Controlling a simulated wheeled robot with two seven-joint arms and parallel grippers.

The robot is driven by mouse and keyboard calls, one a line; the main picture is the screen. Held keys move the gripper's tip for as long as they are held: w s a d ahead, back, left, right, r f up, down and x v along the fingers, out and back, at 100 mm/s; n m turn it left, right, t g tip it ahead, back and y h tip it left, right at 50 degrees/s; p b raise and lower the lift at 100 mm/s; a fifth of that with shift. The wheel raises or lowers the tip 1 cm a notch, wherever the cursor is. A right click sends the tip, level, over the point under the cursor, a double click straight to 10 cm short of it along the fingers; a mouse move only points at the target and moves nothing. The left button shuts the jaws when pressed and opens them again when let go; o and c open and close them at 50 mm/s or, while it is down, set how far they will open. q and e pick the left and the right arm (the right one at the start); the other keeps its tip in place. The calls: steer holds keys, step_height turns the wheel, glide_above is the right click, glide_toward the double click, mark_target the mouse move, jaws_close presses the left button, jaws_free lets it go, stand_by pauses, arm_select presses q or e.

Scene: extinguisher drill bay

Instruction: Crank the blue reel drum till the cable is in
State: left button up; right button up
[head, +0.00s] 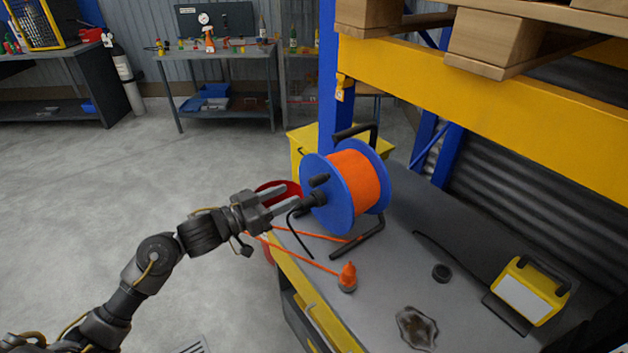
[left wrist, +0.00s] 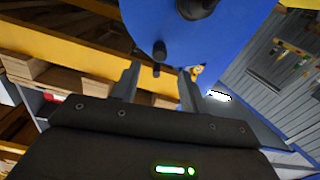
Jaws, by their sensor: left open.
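The blue reel drum (head: 335,213) stands on the grey bench in a black frame, wound with orange cable (head: 355,179). A dark crank knob (head: 319,181) sticks out of its near face. Orange cable (head: 305,262) trails over the bench to an orange plug end (head: 347,274). My left gripper (head: 295,197) is open and empty, just left of the drum's face. In the left wrist view the drum's blue face (left wrist: 228,38) fills the top, and the knob (left wrist: 159,50) shows ahead of the gap between my fingertips (left wrist: 158,76), apart from both. My right gripper is out of view.
A red round container (head: 280,188) is behind my gripper. Floor at left is clear.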

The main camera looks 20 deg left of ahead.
mark_target(310, 185)
arm_select(q)
steer(key=p+x, duration=0.1)
steer(key=x, duration=0.8)
steer(key=shift+w+d, duration=0.1)
steer(key=shift+d, duration=0.05)
jaws_close()
